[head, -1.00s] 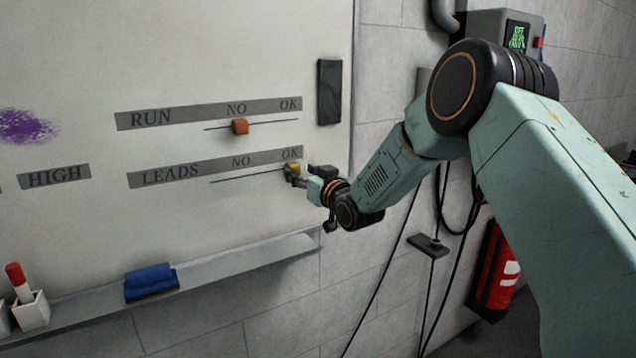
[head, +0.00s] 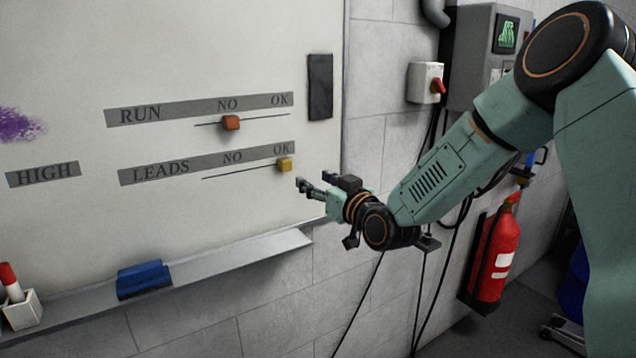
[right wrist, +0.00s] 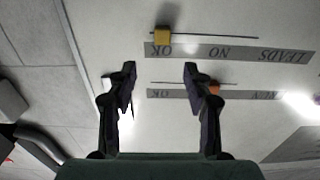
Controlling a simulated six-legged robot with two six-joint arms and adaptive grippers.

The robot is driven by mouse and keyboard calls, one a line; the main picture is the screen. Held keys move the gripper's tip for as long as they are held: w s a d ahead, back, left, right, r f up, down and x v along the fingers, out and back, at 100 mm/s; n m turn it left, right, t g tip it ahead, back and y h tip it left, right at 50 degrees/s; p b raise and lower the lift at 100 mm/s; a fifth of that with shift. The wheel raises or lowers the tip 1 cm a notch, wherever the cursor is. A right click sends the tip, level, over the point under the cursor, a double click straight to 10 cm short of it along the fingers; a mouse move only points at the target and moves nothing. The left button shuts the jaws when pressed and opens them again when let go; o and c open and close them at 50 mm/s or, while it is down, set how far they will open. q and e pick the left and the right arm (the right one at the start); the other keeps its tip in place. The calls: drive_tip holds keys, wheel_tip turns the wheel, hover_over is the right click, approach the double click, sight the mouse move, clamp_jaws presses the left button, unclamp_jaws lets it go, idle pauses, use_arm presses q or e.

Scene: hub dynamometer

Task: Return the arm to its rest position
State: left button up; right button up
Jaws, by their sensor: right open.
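My right gripper (head: 312,188) is open and empty, a little to the right of and below the yellow slider (head: 284,165) and apart from it. The yellow slider sits at the OK end of the LEADS line on the whiteboard (head: 250,50). In the right wrist view the two fingers (right wrist: 158,85) are spread with nothing between them, and the yellow slider (right wrist: 162,36) shows beyond them. The orange slider (head: 231,123) is under NO on the RUN line. It is partly hidden behind a finger in the right wrist view. My left gripper is not in view.
A ledge (head: 220,262) under the board holds a blue eraser (head: 144,279) and a white holder (head: 22,312) with a red-capped marker. A dark strip (head: 320,87) is on the board. A switch box (head: 426,83), hanging cables and a fire extinguisher (head: 495,255) are by the wall.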

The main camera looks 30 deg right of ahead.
drive_tip(key=shift+w+f, duration=0.1)
drive_tip(key=s+a+f+m+g+b, duration=0.1)
drive_tip(key=s+a+f+g+b, duration=0.15)
drive_tip(key=s+f, duration=0.6)
drive_tip(key=s+a+f+m+g+b, duration=0.1)
drive_tip(key=s+a+f+g+b, duration=0.2)
drive_tip(key=f, duration=1)
drive_tip(key=s+a+f+m+g+b, duration=0.1)
drive_tip(key=s+a+f+g, duration=0.4)
drive_tip(key=f, duration=0.6)
drive_tip(key=s+a+f+n+g+b, duration=0.1)
drive_tip(key=s+f+g+b, duration=0.2)
drive_tip(key=s+f, duration=0.8)
drive_tip(key=s+a+f+n+g+b, duration=0.1)
drive_tip(key=s+f+g+b, duration=0.3)
drive_tip(key=s+f, duration=0.6)
drive_tip(key=s+b, duration=0.2)
drive_tip(key=s, duration=0.6)
drive_tip(key=shift+f+h, duration=0.3)
drive_tip(key=shift+f, duration=0.05)
drive_tip(key=shift+w+g, duration=0.1)
drive_tip(key=shift+g, duration=0.15)
